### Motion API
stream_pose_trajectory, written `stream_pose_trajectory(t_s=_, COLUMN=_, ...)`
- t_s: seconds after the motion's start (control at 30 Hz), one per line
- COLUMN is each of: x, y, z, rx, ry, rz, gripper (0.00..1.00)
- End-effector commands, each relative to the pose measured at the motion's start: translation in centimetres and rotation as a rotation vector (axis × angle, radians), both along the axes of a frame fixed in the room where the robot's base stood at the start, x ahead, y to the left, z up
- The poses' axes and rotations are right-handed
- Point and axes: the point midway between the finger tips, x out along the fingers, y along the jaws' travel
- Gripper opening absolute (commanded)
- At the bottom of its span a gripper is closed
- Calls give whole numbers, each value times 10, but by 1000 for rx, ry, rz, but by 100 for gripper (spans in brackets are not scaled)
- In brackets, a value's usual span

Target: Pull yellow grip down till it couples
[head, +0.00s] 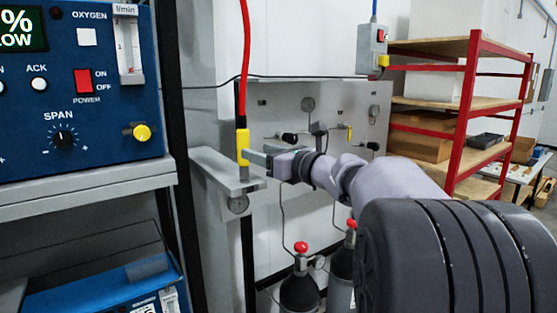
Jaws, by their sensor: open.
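The yellow grip (242,146) is a short upright sleeve at the lower end of a red hose (245,60). It stands over a metal fitting (243,173) on a small grey shelf bracket (215,166). My gripper (255,158) reaches in from the right, with its fingers level with the lower part of the grip. The jaws are open; the fingers overlap the grip's right edge, and I cannot tell whether they touch it. Whether the grip is coupled to the fitting cannot be made out.
A blue analyser panel (90,120) stands on a grey shelf at the left. Gas cylinders with red knobs (301,247) stand below my arm. A red-framed rack (468,105) stands at the right. A black cable runs across behind the hose.

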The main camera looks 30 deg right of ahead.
Motion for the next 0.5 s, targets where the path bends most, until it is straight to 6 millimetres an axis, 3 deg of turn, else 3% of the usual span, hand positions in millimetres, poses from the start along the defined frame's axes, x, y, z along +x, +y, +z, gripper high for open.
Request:
stream_pose_trajectory(t_s=0.1, x=-33, y=-8, z=1, rx=0, ry=0, rz=-5, gripper=52)
stream_pose_trajectory(t_s=0.2, x=-54, y=-11, z=0, rx=0, ry=0, rz=-3, gripper=52)
stream_pose_trajectory(t_s=0.33, x=-69, y=-13, z=0, rx=1, ry=0, rz=-1, gripper=52)
stream_pose_trajectory(t_s=0.5, x=-72, y=-14, z=0, rx=1, ry=0, rz=0, gripper=52)
